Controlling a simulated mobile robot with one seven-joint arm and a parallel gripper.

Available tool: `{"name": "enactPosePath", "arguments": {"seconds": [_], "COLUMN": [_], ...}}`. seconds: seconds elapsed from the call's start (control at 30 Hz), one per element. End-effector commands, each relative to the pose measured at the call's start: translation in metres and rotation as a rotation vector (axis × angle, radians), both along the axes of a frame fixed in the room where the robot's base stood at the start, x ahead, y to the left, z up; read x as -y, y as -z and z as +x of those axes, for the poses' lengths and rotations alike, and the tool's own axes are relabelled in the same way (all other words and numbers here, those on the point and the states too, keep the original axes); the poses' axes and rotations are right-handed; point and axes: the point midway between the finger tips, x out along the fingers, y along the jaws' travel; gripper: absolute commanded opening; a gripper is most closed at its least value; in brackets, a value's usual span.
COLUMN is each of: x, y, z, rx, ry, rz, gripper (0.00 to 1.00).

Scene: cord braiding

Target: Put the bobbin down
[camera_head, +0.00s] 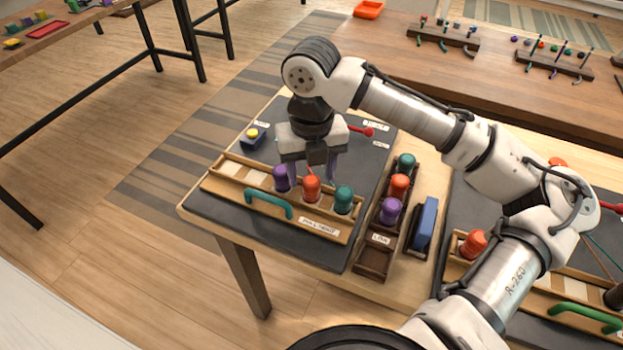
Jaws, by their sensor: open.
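My gripper (310,172) points down behind the row of bobbins in the wooden tray (225,188) on the dark mat. Its fingers are apart. The tray holds a purple bobbin (282,178) on the left, an orange bobbin (312,188) in the middle and a teal bobbin (344,200) on the right, all upright. The fingertips are partly hidden behind these bobbins. I see no bobbin held clear of the tray. I cannot tell whether a finger touches one.
A wooden rack (374,258) right of the tray holds teal, orange and purple bobbins, its front end bare. A blue block (426,222) stands beside it. A teal handle (268,202) fronts the tray. A red-knobbed lever (368,131) and a yellow button (252,133) are behind.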

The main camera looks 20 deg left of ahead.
Motion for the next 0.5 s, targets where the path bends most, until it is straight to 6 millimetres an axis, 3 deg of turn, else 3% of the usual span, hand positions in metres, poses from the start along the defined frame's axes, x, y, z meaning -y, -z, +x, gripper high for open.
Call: {"name": "enactPosePath", "arguments": {"seconds": [0.3, 0.5], "x": [-0.001, 0.000], "y": [-0.068, -0.089], "z": [0.000, 0.000], "rx": [0.002, 0.001], "ry": [-0.001, -0.001], "rz": [0.001, 0.000], "gripper": [0.53, 0.53]}}
